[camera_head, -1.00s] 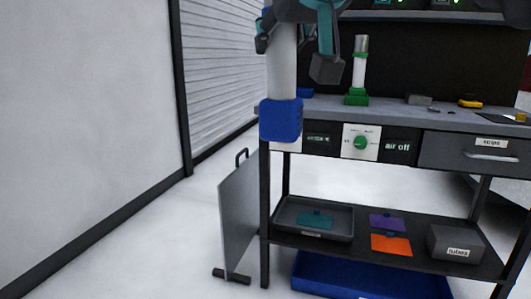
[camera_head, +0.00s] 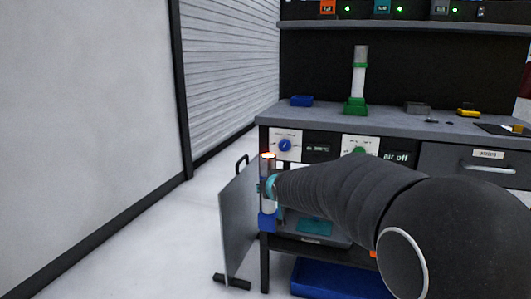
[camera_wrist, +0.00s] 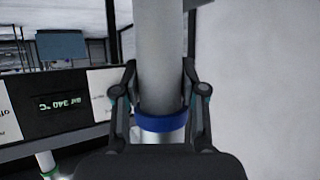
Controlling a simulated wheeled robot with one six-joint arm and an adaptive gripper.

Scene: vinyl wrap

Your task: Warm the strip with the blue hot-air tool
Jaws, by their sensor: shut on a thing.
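My gripper (camera_head: 270,187) is shut on the blue hot-air tool (camera_head: 267,219), a pale tube with a blue end. The tool stands upright at the bench's left front corner, its blue end down and its top rim glowing orange-red. In the wrist view my gripper (camera_wrist: 160,85) has one finger on each side of the pale tube (camera_wrist: 160,45), with a blue band (camera_wrist: 162,123) on it. I cannot make out which thing is the strip. A dark display (camera_wrist: 62,110) in the wrist view reads air 340 °C, upside down.
The workbench (camera_head: 390,118) carries a green tool (camera_head: 360,75) in its stand and a small blue holder (camera_head: 301,101). A blue dial (camera_head: 285,145) is on its front. A grey upright panel (camera_head: 238,225) stands left of it. My arm hides part of the shelf.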

